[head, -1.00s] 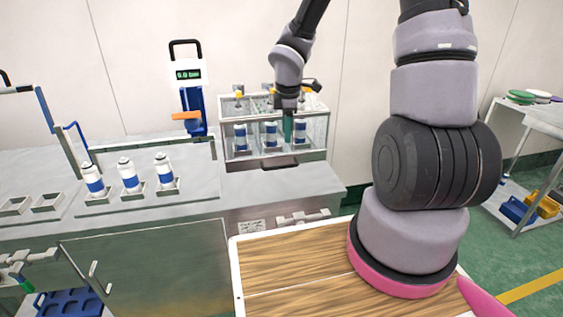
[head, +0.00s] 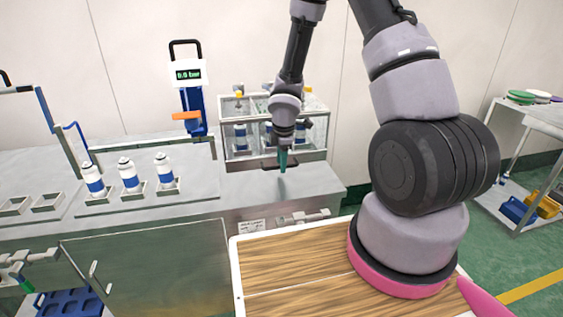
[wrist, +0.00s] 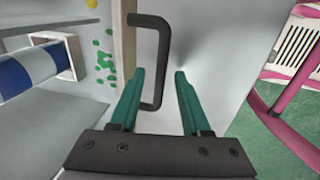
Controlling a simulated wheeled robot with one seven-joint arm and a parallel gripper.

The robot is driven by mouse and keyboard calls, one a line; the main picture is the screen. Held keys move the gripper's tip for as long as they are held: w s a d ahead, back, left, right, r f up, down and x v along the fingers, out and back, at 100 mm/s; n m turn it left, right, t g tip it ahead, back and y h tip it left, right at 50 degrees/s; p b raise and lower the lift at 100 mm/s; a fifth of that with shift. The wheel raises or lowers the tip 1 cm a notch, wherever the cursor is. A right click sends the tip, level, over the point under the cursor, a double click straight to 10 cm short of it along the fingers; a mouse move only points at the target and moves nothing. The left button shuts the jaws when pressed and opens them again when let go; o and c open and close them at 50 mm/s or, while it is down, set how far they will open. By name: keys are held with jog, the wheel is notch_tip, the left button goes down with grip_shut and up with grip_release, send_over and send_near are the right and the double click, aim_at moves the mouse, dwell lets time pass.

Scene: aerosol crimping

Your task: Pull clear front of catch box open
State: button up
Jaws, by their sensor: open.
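The clear catch box (head: 238,147) stands at the back of the bench in the head view, with blue-and-white cans inside. Its front looks closed, partly hidden by my arm. A black handle (wrist: 162,45) shows in the wrist view, with its long bar between my green fingertips in the picture. My gripper (wrist: 160,71) is open and empty. In the head view my gripper (head: 283,160) points down at the front of the box, by the handle. Whether the fingers touch the bar I cannot tell.
Three cans (head: 129,175) stand in holders on the bench to the left. A gauge stand with a lit display (head: 188,74) is behind them. The grey bench top (head: 235,192) before the box is clear. A cart (head: 530,118) stands at the right.

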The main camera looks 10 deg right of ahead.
grip_shut()
dwell(1.5)
